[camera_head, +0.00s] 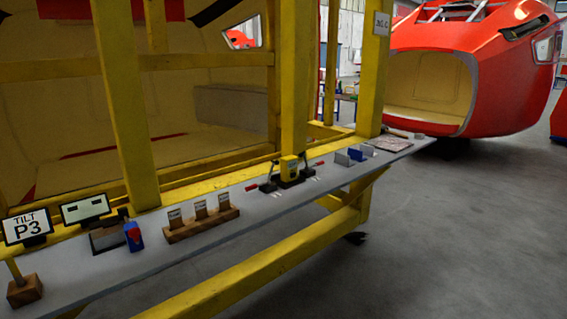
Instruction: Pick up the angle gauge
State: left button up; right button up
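No object is clearly labelled as the angle gauge. A small yellow block with a dark face (290,167) stands upright at the middle of the grey shelf (262,212), between two black clamps with red handles; it may be the gauge. A small blue and red item (133,236) stands further left, beside a grey block (106,239). A display with a pale screen (85,209) stands behind that block. Neither of my grippers is in view.
Blue and grey pieces (355,156) lie at right. Yellow frame posts (124,100) rise behind. The floor (440,235) at right is clear; a red nosecone (490,70) stands beyond.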

aim_at(289, 164)
jog(key=i+l+u, duration=0.25)
jog(key=i+l, duration=0.35)
jog(key=i+l+u, duration=0.25)
jog(key=i+l, duration=0.45)
jog(key=l, duration=0.1)
